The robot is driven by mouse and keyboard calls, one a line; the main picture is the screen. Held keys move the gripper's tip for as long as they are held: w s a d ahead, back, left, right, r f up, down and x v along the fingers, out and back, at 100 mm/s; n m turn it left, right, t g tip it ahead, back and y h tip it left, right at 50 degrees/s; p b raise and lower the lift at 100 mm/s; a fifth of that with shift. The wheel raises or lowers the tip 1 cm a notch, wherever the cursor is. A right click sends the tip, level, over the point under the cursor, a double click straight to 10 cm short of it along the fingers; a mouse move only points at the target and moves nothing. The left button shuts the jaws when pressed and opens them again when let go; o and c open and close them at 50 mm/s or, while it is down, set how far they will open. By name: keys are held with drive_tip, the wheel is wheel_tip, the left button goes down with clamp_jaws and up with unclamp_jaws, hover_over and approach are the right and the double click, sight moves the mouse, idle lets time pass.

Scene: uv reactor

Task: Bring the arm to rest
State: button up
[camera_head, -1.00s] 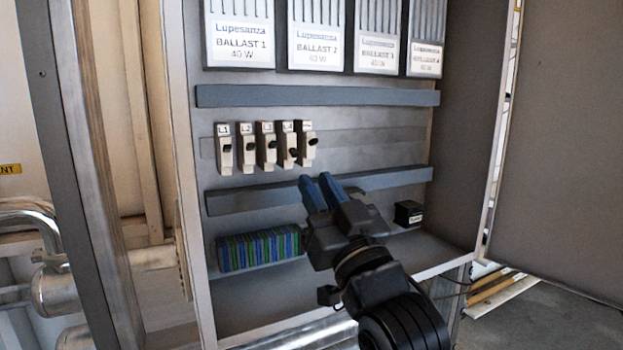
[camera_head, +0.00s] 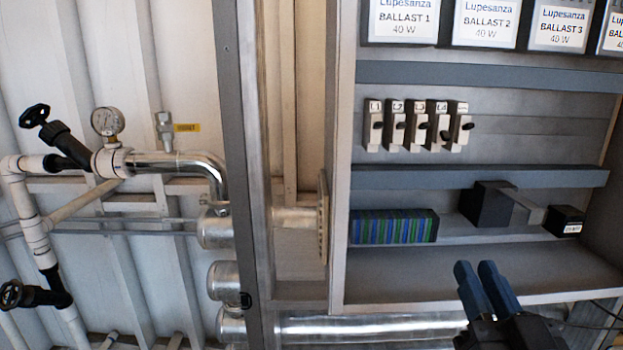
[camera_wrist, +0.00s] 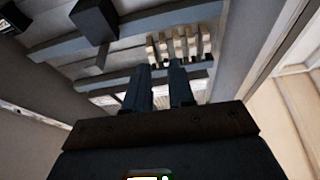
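My gripper (camera_head: 476,277) is at the lower right of the head view, in front of the lower edge of the open cabinet (camera_head: 470,290). Its two blue fingers are slightly apart with a narrow gap and nothing between them. In the wrist view my gripper (camera_wrist: 162,72) also has its fingers apart and empty, with the breakers (camera_wrist: 180,45) beyond them. My gripper appears clear of the cabinet parts. Most of my arm is out of the head view.
The cabinet holds a row of several breakers (camera_head: 418,127), a green-blue terminal block (camera_head: 393,227), black boxes (camera_head: 489,204) and ballasts (camera_head: 486,22). Pipes with a gauge (camera_head: 107,121) and black valve handles (camera_head: 34,115) stand at left. A silver pipe (camera_head: 375,326) runs below the cabinet.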

drive_tip(key=s+f+g+p, duration=0.1)
drive_tip(key=s+f+g, duration=0.1)
drive_tip(key=s+f, duration=0.5)
drive_tip(key=s+f+g+p, duration=0.1)
drive_tip(key=s+f+g, duration=0.15)
drive_tip(key=s, duration=0.75)
drive_tip(key=s+f+g+p, duration=0.1)
drive_tip(key=s+g+p, duration=0.1)
drive_tip(key=s, duration=1.6)
drive_tip(key=shift+d+n, duration=0.35)
drive_tip(key=shift+n, duration=0.05)
